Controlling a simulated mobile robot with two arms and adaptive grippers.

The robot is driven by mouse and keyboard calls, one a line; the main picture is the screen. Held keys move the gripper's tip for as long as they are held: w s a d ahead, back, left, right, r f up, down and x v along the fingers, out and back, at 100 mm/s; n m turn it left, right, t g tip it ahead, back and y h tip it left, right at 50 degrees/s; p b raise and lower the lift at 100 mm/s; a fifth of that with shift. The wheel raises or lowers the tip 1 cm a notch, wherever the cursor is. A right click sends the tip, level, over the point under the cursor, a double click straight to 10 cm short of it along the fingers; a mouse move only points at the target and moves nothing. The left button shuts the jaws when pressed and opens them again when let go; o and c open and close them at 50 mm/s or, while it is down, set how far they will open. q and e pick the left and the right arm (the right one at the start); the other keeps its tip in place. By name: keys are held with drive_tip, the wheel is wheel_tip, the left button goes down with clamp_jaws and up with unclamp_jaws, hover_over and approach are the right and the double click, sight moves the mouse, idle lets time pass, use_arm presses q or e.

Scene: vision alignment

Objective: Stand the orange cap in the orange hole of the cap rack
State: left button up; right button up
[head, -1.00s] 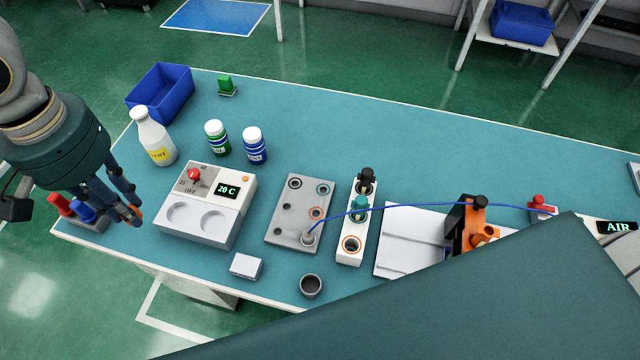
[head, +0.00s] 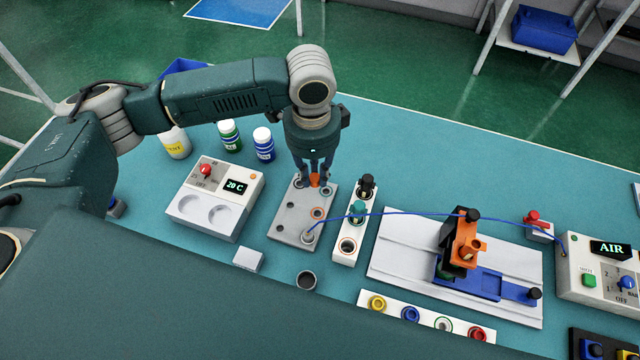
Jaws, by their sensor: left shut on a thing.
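My left gripper (head: 315,184) is over the far right part of the grey hole plate (head: 285,224), pointing down. It is shut on the orange cap (head: 315,181), which shows as a small orange patch between the fingertips; whether it touches the plate I cannot tell. My right gripper is not in view.
A blue hose (head: 420,213) crosses over the plate and rack. The white heater box (head: 215,205) is left of the plate, and an orange clamp (head: 466,240) on a white base is right. A dark cup (head: 306,280) stands in front. Bottles stand behind the heater.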

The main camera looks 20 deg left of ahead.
use_arm(q)
wheel_tip(320, 180, down, 5)
drive_tip(key=s+m+p, duration=0.1)
drive_tip(key=m, duration=0.3)
drive_tip(key=b, duration=0.5)
hover_over(318, 215)
drive_tip(key=shift+m, duration=0.4)
wheel_tip(318, 215, down, 4)
drive_tip(key=shift+f, duration=0.25)
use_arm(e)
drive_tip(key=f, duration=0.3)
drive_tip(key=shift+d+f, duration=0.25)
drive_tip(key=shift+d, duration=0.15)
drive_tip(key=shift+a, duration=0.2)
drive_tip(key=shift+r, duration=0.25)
use_arm(q)
drive_tip(key=shift+s+r+p, duration=0.1)
drive_tip(key=shift+p, duration=0.35)
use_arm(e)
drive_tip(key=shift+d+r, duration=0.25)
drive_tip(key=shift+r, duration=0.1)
